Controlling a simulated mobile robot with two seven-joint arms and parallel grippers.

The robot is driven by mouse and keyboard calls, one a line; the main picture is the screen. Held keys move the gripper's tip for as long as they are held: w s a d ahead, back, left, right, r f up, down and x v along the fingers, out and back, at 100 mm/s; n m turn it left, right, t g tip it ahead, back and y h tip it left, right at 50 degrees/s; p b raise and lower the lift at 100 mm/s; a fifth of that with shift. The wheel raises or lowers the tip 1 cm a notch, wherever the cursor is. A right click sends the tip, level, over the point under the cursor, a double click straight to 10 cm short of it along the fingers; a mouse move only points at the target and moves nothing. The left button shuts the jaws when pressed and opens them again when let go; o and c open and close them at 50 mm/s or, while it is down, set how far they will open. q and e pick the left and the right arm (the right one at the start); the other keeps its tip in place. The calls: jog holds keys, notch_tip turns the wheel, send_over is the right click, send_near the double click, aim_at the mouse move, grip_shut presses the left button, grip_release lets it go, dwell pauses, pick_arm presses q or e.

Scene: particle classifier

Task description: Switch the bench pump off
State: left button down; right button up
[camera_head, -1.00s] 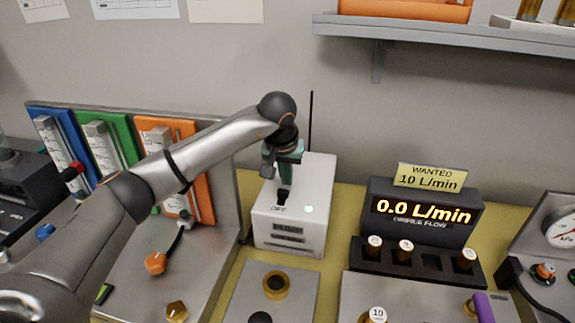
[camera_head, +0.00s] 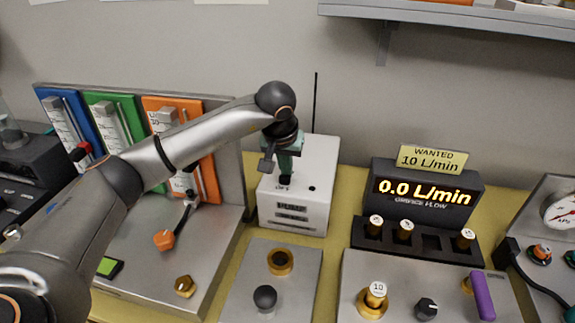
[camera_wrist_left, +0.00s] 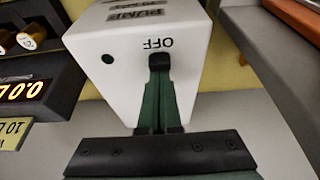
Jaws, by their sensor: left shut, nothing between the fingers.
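The bench pump (camera_head: 292,217) is a white box standing behind the middle of the bench, with a thin black rod behind it. It also shows in the left wrist view (camera_wrist_left: 105,38). My left gripper (camera_head: 286,178) is shut and points down at the pump's top, beside the OFF marking. In the left wrist view its green fingers (camera_wrist_left: 159,75) reach the black part just below the word OFF. They cover the switch, so I cannot tell switch from fingertips or whether they touch. The pump's small round lamp (camera_head: 311,188) is dark. My right gripper is not in view.
A flow display (camera_head: 424,200) reading 0.0 L/min stands right of the pump, with a WANTED 10 L/min sign (camera_head: 432,159) above. Blue, green and orange gauges (camera_head: 185,150) stand left, behind my arm. A metal plate with a black knob (camera_head: 265,297) lies in front.

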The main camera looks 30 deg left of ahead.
pick_arm(q)
jog(key=shift+s+f, duration=0.1)
jog(key=shift+f, duration=0.05)
jog(key=shift+d+r, duration=0.1)
jog(key=shift+r, duration=0.45)
jog(key=a+v, duration=0.1)
jog(key=v, duration=1)
jog(key=shift+s+d+r, duration=0.15)
jog(key=shift+d+r, duration=0.15)
jog(key=shift+d, duration=0.2)
